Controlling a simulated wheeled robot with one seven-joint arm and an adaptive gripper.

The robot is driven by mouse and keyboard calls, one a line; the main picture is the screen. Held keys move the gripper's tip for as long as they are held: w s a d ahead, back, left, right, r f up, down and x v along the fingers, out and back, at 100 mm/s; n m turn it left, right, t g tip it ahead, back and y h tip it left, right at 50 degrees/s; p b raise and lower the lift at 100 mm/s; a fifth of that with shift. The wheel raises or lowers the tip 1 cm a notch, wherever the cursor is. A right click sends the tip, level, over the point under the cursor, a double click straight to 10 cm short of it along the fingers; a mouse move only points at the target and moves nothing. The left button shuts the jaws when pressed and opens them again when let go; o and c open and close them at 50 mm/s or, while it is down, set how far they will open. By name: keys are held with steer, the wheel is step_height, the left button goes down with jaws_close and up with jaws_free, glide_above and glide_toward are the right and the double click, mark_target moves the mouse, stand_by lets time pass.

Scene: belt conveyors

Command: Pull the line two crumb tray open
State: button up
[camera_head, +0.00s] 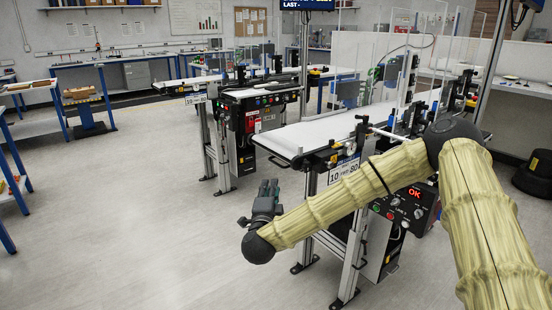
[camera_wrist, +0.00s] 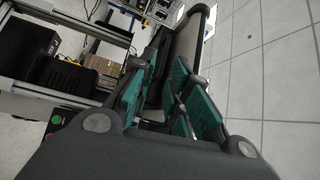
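My gripper (camera_head: 268,187) is in front of the near conveyor (camera_head: 320,131), to the left of its legs, with its fingers pointing up in the picture. In the wrist view the teal-padded fingers (camera_wrist: 165,88) stand apart, open, with nothing seen held between them. Beyond them a long dark-edged conveyor (camera_wrist: 187,45) runs away. A second conveyor (camera_head: 262,90) stands farther back. I cannot pick out a crumb tray for certain in either view, nor read which conveyor is line two. My arm hides part of the near conveyor's underside.
The near conveyor's legs (camera_head: 352,262) and control box (camera_head: 405,207), lit "OK", are right of my gripper. Clear panels (camera_head: 345,65) stand behind. A blue-framed bench (camera_head: 82,90) is at the back left. The grey floor (camera_head: 130,230) at left is clear.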

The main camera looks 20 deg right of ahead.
steer(key=r+x, duration=0.1)
steer(key=x, duration=1)
steer(key=shift+d+r+h+p, duration=0.15)
steer(key=shift+d+h+p, duration=0.15)
steer(key=shift+d+p, duration=0.15)
jaws_close()
